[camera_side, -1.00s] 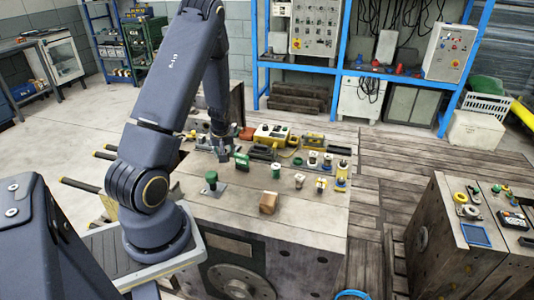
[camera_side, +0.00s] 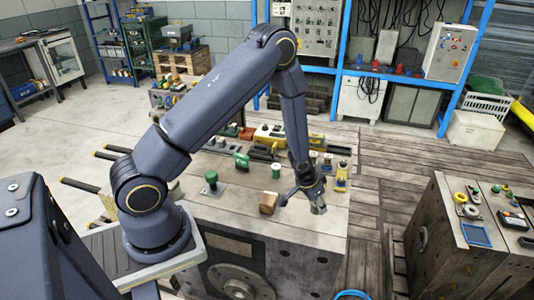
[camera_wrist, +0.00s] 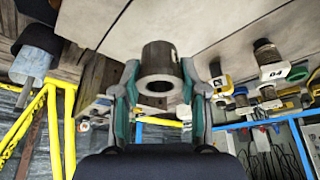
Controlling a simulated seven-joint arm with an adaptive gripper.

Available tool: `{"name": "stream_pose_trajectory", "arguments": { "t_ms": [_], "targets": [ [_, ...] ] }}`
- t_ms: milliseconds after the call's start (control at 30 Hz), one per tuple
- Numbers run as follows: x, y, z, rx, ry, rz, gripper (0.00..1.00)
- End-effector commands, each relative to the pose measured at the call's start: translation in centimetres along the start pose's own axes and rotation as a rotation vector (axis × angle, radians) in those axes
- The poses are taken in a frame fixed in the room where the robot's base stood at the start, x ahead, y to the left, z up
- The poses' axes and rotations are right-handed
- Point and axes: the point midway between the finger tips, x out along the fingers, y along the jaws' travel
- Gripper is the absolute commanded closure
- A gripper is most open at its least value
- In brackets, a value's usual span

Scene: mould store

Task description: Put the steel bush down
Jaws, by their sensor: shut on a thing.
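The steel bush (camera_wrist: 158,54) is a short dark-grey metal ring with a round bore, held between my fingers in the wrist view. It also shows as a small grey piece (camera_side: 319,208) at the end of my arm in the side view. My gripper (camera_wrist: 159,78) is shut on it, one greenish finger on each side. In the side view my gripper (camera_side: 312,196) is over the front right part of the block's top (camera_side: 240,212). I cannot tell how far the bush is above that surface.
A brown box (camera_side: 268,203) stands just left of my gripper. A green-and-white spool (camera_side: 276,170) and a green knob on a plate (camera_side: 211,180) are farther left. A yellow-based piece (camera_side: 341,178) stands to the right, behind. The front strip of the top is bare.

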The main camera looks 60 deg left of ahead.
Motion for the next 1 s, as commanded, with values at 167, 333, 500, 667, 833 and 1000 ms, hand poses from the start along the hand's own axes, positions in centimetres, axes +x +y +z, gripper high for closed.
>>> {"name": "stream_pose_trajectory", "arguments": {
  "t_ms": [167, 333, 500, 667, 833, 1000],
  "targets": [
    [2.1, -0.1, 0.8, -0.002, -0.001, -0.001, 1.00],
    [4.3, 0.0, 1.7, -0.002, 0.001, 0.000, 1.00],
    [4.7, -0.1, 1.8, -0.003, 0.004, -0.001, 1.00],
    [4.7, -0.1, 1.8, -0.004, 0.003, -0.001, 1.00],
    [4.9, -0.1, 1.9, -0.004, 0.003, -0.001, 0.50],
    [4.9, -0.1, 1.9, -0.004, 0.002, -0.001, 0.32]
  ]
}}
